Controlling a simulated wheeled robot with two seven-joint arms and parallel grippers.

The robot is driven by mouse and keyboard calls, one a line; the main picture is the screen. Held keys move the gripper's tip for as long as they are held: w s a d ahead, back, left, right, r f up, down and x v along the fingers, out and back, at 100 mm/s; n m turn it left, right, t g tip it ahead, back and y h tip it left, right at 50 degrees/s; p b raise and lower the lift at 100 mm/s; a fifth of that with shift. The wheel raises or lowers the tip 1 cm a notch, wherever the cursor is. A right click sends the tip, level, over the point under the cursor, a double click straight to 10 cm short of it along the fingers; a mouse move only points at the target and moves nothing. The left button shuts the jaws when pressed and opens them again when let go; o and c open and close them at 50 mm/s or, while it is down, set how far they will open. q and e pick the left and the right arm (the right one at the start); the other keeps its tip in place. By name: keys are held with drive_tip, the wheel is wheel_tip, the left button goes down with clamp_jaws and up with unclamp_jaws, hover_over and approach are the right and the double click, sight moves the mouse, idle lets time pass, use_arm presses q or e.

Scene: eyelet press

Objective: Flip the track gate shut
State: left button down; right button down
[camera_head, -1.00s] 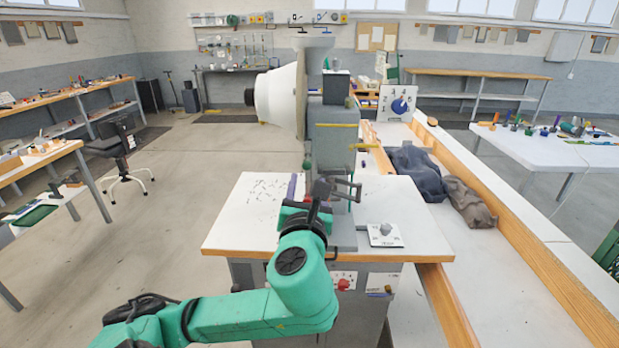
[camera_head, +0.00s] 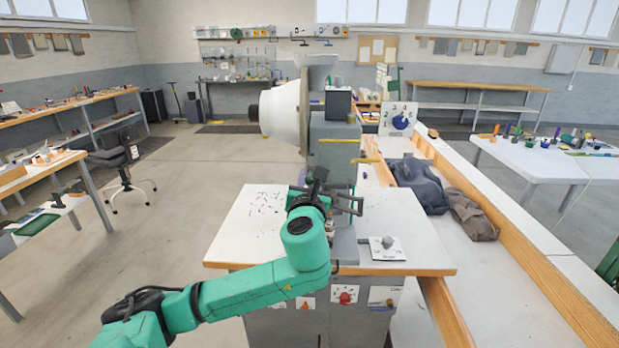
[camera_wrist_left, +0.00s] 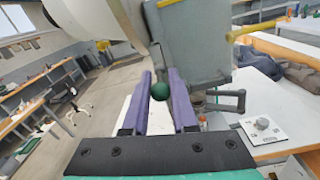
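The eyelet press (camera_head: 333,150) stands on a white-topped stand, with a large white bowl (camera_head: 279,108) on its left side. My left gripper (camera_wrist_left: 161,74) is open, its two purple fingers pointing at the press. A dark green ball knob (camera_wrist_left: 159,91) shows between the fingers, with gaps beside it; I see no grip on it. In the head view my left gripper (camera_head: 318,178) is at the front of the press, and its dark body hides the knob. Yellow bars (camera_head: 339,141) stick out of the press. I cannot tell which part is the track gate. My right gripper is not in view.
A dark grey bracket (camera_wrist_left: 228,97) sticks out right of the fingers. A dial plate (camera_head: 388,248) lies on the right of the stand top (camera_head: 238,235). A numbered dial board (camera_head: 398,119) stands behind. Dark cloth bundles (camera_head: 418,186) lie on the right-hand bench.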

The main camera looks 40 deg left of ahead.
use_arm(q)
drive_tip(key=shift+f+b, duration=0.3)
drive_tip(key=shift+b, duration=0.05)
drive_tip(key=shift+f+t+y+b, duration=0.3)
drive_tip(key=shift+t+y+b, duration=0.25)
drive_tip(key=shift+b, duration=0.7)
drive_tip(key=shift+r, duration=0.3)
drive_tip(key=c, duration=0.7)
unclamp_jaws()
drive_tip(key=shift+w, duration=0.1)
drive_tip(key=shift+c, duration=0.2)
